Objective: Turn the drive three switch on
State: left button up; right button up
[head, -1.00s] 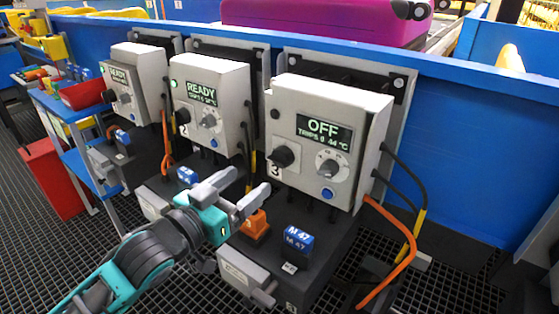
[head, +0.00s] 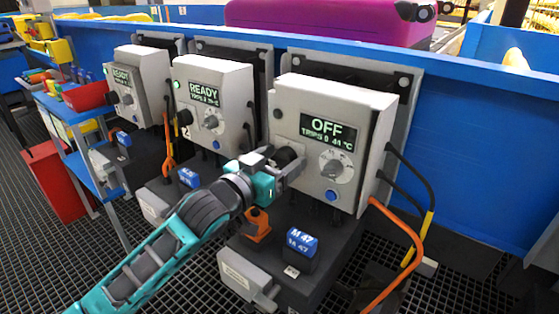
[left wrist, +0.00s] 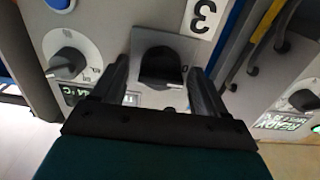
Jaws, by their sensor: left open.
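The drive three box (head: 352,108) is a light grey cabinet whose screen (head: 326,128) reads OFF. Its black rotary switch (head: 287,158) is at the lower left of the front, partly hidden by my left gripper (head: 288,166) in the head view. In the left wrist view, the black switch knob (left wrist: 160,66) on its grey plate lies between the two fingers of my open left gripper (left wrist: 160,80), with a gap on each side. The number 3 label (left wrist: 203,16) is beside it. My right gripper is not in view.
A grey dial (head: 334,164) and a blue button (head: 331,196) sit right of the switch. Two more drive boxes (head: 222,72) reading READY stand to the left. Orange and black cables (head: 420,245) hang at the right. A blue M 47 block (head: 301,243) sits below.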

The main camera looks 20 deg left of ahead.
pick_arm(q)
jog(key=c, duration=1.1)
jog(key=shift+o, duration=0.2)
jog(key=shift+r, duration=0.1)
